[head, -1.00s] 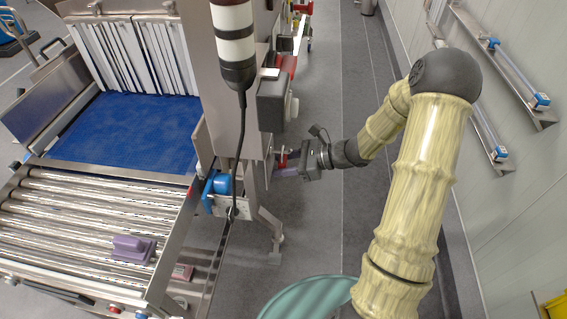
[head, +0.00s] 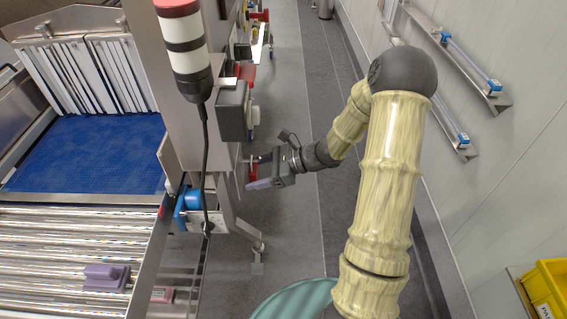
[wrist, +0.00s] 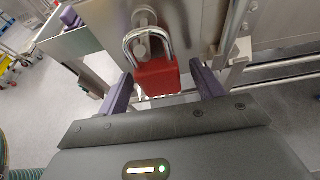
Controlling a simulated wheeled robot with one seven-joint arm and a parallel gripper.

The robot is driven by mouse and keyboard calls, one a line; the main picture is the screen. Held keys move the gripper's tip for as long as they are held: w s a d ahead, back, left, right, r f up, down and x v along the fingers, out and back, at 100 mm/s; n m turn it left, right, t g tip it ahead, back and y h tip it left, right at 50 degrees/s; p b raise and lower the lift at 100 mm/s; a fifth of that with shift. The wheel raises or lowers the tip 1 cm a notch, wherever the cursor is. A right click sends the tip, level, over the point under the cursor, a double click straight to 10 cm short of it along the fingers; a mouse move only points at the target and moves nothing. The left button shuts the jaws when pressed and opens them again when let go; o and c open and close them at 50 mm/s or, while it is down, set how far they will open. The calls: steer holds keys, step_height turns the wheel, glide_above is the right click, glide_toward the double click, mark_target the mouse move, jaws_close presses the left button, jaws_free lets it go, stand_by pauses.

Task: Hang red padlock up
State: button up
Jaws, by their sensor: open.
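The red padlock (wrist: 157,77) is upright in the wrist view, body down. Its silver shackle loops around a round metal peg (wrist: 148,42) on the steel panel, and it appears to hang there. My gripper (wrist: 160,72) is open, with one purple finger on each side of the padlock and a visible gap on both sides. In the head view my gripper (head: 260,171) is at the right side of the machine, with the red padlock (head: 252,172) showing small between its fingers. The peg is not clear in that view.
A roller conveyor (head: 60,250) carrying a purple object (head: 105,277) is on the left. A yellow bin (head: 547,290) is at lower right. The floor beside my arm is clear.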

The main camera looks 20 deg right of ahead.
steer(key=b+v, duration=0.2)
steer(key=v, duration=1.4)
steer(key=shift+d+r, duration=0.25)
steer(key=shift+d, duration=0.05)
steer(key=shift+s+a, duration=0.1)
steer(key=shift+s, duration=0.05)
steer(key=s+a+f+n+h, duration=0.2)
steer(key=s+a+n+h, duration=0.3)
steer(key=n, duration=0.5)
steer(key=s+a+f+n+g+h, duration=0.1)
steer(key=s+a+n+h, duration=0.4)
steer(key=n+h, duration=0.3)
steer(key=s+n, duration=0.1)
steer(key=n, duration=0.2)
steer(key=shift+f+n+g, duration=0.3)
steer(key=shift+f, duration=0.05)
